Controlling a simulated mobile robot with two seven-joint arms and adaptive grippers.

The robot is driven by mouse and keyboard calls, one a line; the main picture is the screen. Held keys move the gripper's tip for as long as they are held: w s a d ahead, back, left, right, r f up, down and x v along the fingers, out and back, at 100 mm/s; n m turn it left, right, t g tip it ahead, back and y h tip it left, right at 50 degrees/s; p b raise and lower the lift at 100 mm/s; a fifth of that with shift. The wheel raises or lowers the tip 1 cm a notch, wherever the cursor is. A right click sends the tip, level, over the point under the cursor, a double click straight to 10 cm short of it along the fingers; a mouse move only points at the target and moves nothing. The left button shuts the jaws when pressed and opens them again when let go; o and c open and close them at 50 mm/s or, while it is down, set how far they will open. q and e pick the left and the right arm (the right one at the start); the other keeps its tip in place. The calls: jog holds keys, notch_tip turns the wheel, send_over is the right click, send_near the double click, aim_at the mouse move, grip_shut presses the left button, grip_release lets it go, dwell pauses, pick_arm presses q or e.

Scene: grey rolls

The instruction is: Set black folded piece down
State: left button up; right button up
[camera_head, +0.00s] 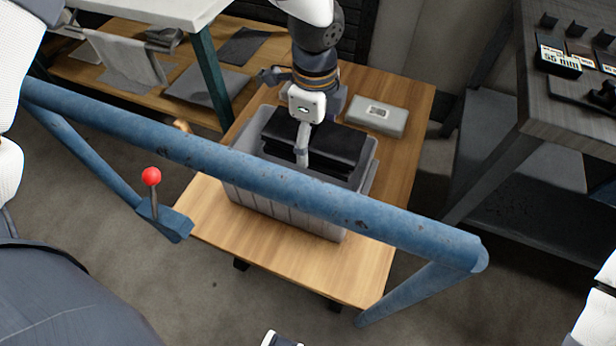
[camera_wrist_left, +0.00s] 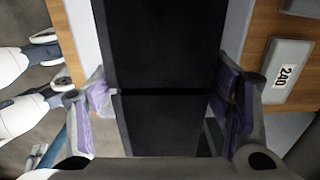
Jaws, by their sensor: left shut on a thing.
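The black folded piece (camera_head: 318,128) is at the grey ribbed bin (camera_head: 285,215), with its upper part showing inside the rim. My left gripper (camera_head: 303,140) reaches down over it from above. In the left wrist view, the black folded piece (camera_wrist_left: 160,60) lies between the two purple-padded fingers of my left gripper (camera_wrist_left: 165,105), which is shut on it. A dark seam crosses the piece there. How deep it sits and whether it touches the bin floor are hidden.
The bin stands on a wooden table (camera_head: 290,270). A grey box (camera_head: 376,115) lies behind it; the wrist view shows its "240" label (camera_wrist_left: 287,76). A blue bar (camera_head: 300,188) crosses in front of the bin. A red-knobbed lever (camera_head: 152,178) stands left. The table's front is bare.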

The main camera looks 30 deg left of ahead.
pick_arm(q)
notch_tip(320, 180, down, 14)
jog(key=shift+f+b, duration=0.15)
jog(key=shift+b, duration=0.75)
pick_arm(e)
jog(key=shift+s+f+g, duration=0.5)
jog(key=shift+s+f, duration=0.65)
jog(key=shift+f, duration=0.1)
pick_arm(q)
jog(key=o, duration=1.3)
jog(key=shift+c, duration=0.2)
notch_tip(320, 180, up, 12)
jog(key=shift+r+p, duration=0.2)
jog(key=shift+p, duration=0.8)
pick_arm(e)
jog(key=shift+w+r+t, duration=0.4)
jog(key=shift+w+r, duration=0.6)
jog(key=shift+r, duration=0.1)
